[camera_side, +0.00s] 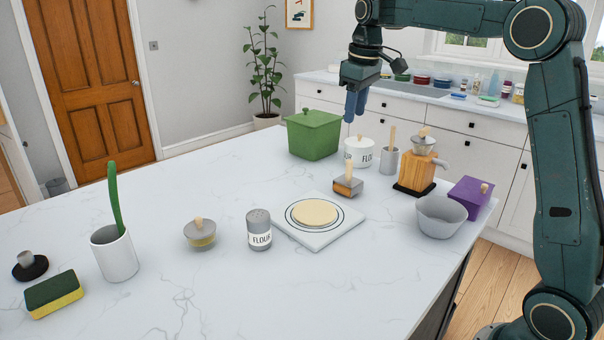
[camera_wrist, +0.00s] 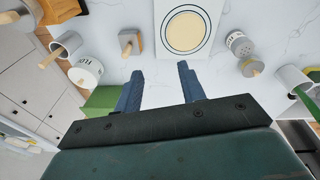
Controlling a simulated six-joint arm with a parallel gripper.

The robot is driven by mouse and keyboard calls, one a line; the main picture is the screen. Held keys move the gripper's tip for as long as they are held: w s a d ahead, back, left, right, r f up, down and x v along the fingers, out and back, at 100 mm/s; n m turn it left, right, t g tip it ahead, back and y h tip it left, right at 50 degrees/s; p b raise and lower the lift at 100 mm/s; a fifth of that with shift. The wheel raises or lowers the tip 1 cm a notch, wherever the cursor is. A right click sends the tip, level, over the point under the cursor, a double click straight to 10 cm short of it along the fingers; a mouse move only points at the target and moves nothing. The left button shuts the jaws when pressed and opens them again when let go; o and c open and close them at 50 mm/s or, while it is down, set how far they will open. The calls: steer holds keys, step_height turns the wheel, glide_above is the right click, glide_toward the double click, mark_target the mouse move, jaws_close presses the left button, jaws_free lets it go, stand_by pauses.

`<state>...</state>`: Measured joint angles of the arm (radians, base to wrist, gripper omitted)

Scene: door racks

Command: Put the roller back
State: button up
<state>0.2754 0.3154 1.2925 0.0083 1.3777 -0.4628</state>
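No plain rolling-pin shape shows, so I cannot tell for certain which thing is the roller. A wooden-handled block (camera_side: 347,187) stands upright beside the white board (camera_side: 342,232); it also shows in the wrist view (camera_wrist: 130,44). A grey cup (camera_side: 389,163) with a wooden rod (camera_side: 392,136) sticking out stands behind it. A round dough disc (camera_side: 314,212) lies on the board, also in the wrist view (camera_wrist: 187,31). My gripper (camera_side: 355,115) is above the counter's far side, near the green box. In the wrist view my gripper (camera_wrist: 160,72) is open and empty, fingers apart.
A green lidded box (camera_side: 314,136) and flour canister (camera_side: 359,155) stand close to my gripper. A wooden grinder (camera_side: 417,173), grey bowl (camera_side: 440,217) and purple box (camera_side: 470,198) crowd the right edge. A flour shaker (camera_side: 259,231) stands left of the board.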

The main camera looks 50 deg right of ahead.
steer(key=s+a+t, duration=0.1)
steer(key=s+a, duration=0.3)
steer(key=s, duration=0.3)
steer(key=s+a+f+m+t, duration=0.1)
steer(key=s+a, duration=0.3)
steer(key=s, duration=0.3)
steer(key=s+a+t, duration=0.1)
steer(key=s+a, duration=0.2)
steer(key=s, duration=0.4)
steer(key=s+a+f+m, duration=0.1)
steer(key=s+a+f, duration=0.1)
steer(key=s+f, duration=0.4)
steer(key=shift+s+a+f+t, duration=0.15)
steer(key=shift+s+f+t, duration=0.2)
steer(key=shift+s, duration=0.65)
steer(key=shift+r, duration=0.1)
